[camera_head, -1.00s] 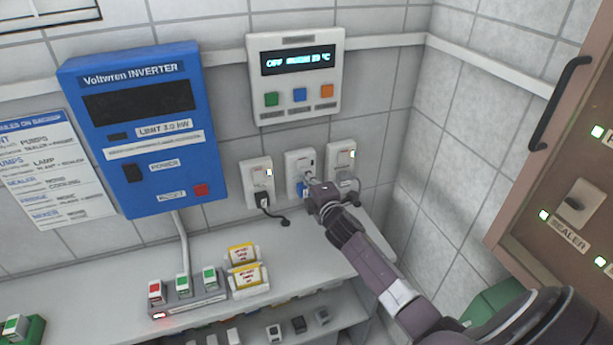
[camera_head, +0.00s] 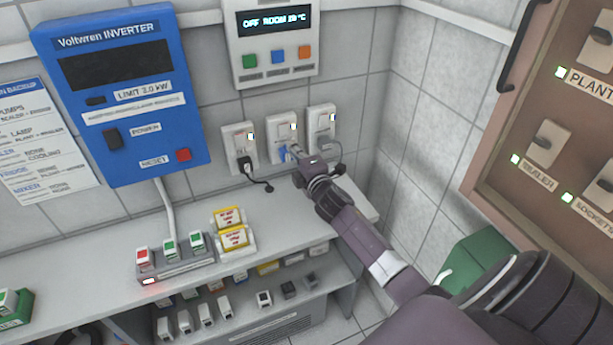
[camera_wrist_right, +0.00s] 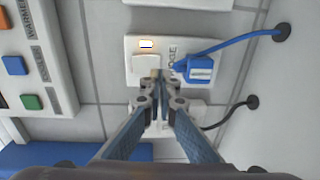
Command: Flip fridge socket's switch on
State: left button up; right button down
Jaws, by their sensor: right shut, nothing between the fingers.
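The fridge socket (camera_head: 278,131) is the middle of three white wall sockets, with a blue plug (camera_head: 283,153) in it. Its small indicator is lit. In the right wrist view the socket (camera_wrist_right: 133,72) shows turned on its side, with a glowing indicator, part of a label ending in "GE", a white switch rocker (camera_wrist_right: 143,63) and the blue plug (camera_wrist_right: 200,70). My right gripper (camera_head: 297,152) is shut and empty. Its fingertips (camera_wrist_right: 160,76) are at the rocker's edge, beside the plug; I cannot tell whether they touch. My left gripper is out of view.
A thermostat panel (camera_head: 272,70) is above, a blue inverter (camera_head: 120,95) to the left. The shelf (camera_head: 285,225) below holds yellow-labelled blocks. A brown switch panel (camera_head: 540,110) is at right.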

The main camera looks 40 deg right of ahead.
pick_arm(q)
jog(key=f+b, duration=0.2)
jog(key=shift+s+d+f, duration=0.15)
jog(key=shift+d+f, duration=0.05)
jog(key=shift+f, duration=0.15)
pick_arm(e)
jog(key=f+v, duration=0.2)
jog(key=v, duration=0.7)
jog(key=shift+s, duration=0.1)
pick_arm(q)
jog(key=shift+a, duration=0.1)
